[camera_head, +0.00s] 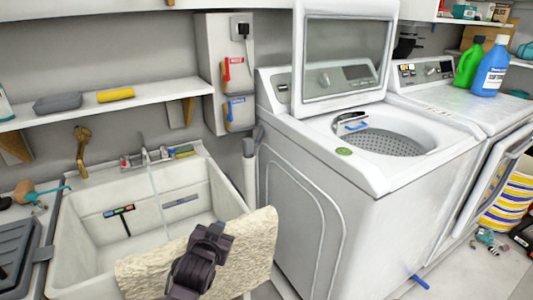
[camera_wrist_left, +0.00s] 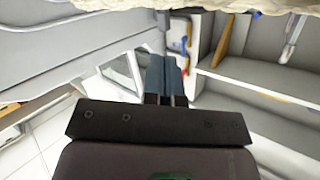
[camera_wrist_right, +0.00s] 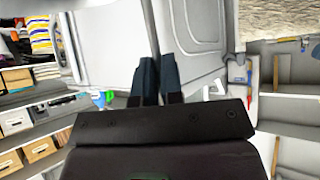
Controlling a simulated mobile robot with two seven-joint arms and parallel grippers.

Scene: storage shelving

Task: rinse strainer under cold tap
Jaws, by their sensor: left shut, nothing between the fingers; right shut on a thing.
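The white sink (camera_head: 75,255) stands at the left in the head view. Its tap (camera_head: 146,154) has red and blue marks, and a thin stream falls from it into the basin. I cannot make out a strainer. My left gripper (camera_head: 217,230) is at the sink's front, overlapping a rough beige slab (camera_head: 255,245) in the picture; I cannot tell if they touch. In the left wrist view its fingers (camera_wrist_left: 167,78) are together and empty. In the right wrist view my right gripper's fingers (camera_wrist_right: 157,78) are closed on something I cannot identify. I do not make it out in the head view.
A small squeegee-like tool (camera_head: 120,213) lies in the sink. The washing machine (camera_head: 305,210), lid raised, stands right of the sink. A shelf (camera_head: 60,115) with a yellow roll (camera_head: 115,95) runs above the sink. Green (camera_head: 468,66) and blue (camera_head: 490,70) bottles stand at the right.

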